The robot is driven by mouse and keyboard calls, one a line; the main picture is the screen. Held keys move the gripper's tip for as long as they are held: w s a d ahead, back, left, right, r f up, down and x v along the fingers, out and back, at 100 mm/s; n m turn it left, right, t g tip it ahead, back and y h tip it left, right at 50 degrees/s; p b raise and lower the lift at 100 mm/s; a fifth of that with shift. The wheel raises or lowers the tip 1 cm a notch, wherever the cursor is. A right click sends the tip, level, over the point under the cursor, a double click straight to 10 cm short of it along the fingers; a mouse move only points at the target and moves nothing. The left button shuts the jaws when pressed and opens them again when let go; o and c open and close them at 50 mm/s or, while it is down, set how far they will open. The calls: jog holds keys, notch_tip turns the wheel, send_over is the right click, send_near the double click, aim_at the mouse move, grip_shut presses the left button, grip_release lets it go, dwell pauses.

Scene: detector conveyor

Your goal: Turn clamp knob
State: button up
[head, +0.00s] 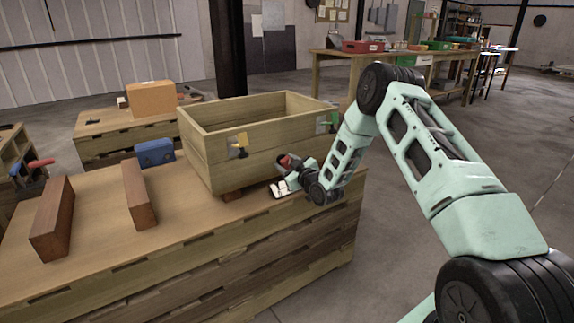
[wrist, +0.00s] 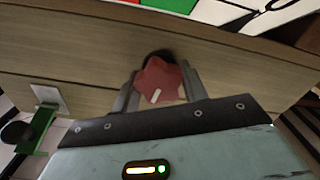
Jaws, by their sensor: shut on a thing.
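A red, lobed clamp knob (wrist: 162,80) with a white mark sits against a wooden wall in the wrist view. The mark points toward the lower left of its face. My gripper (wrist: 160,88) has one grey finger on each side of the knob and is shut on it. In the head view my gripper (head: 287,176) is at the front of the wooden box (head: 203,156), low and right of its middle. A bit of the red knob (head: 285,160) shows there, partly hidden by the gripper.
The box has a yellow fitting (head: 238,145) and a green fitting (head: 326,123); a green bracket with a black knob (wrist: 42,132) is left in the wrist view. Brown blocks (head: 52,218) and a blue box (head: 154,153) stand on the bench left. The bench's front strip is clear.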

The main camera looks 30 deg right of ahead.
jog(key=m, duration=0.5)
jog(key=shift+m, duration=0.3)
jog(key=m, duration=0.5)
jog(key=shift+d+m, duration=0.1)
jog(key=shift+m, duration=0.2)
jog(key=shift+f, duration=0.1)
jog(key=o, duration=1)
jog(key=shift+s, duration=0.1)
jog(key=s+p, duration=0.2)
jog(key=s, duration=1.5)
jog(key=shift+s+d, duration=0.15)
jog(key=shift+d, duration=0.15)
